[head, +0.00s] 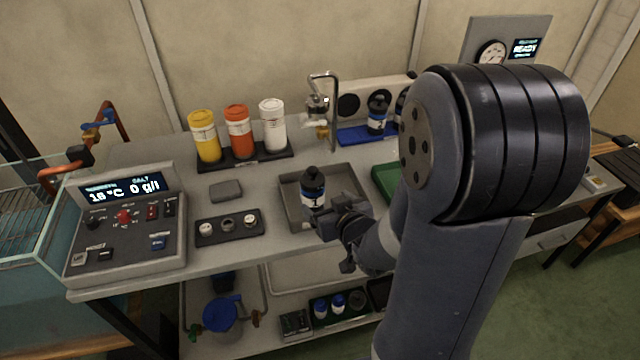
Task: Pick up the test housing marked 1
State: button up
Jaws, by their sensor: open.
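My gripper (328,222) is open, low at the tray's front edge, right beside the housing's lower front right side. The gripper hides part of the housing's base, so I cannot tell whether the jaws are around it or touching it.
Similar dark housings (377,113) stand on a blue mat (352,136) behind, one partly hidden by my arm. A tap (322,100) rises behind the tray. Yellow, red and white bottles (238,132) stand back left. A control box (127,225) and small-parts tray (230,227) lie left.

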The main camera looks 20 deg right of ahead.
aim_at(318, 197)
jog(key=x, duration=0.5)
jog(key=shift+w, duration=0.3)
jog(key=shift+f+p+x, duration=0.2)
jog(key=shift+p+x, duration=0.05)
jog(key=shift+x, duration=0.75)
jog(key=shift+f+p+x, duration=0.2)
jog(key=shift+f+x, duration=0.05)
jog(key=shift+x, duration=0.8)
jog(key=shift+w+f, duration=0.25)
jog(key=shift+w, duration=0.2)
jog(key=c, duration=1.4)
jog(key=shift+r, duration=0.1)
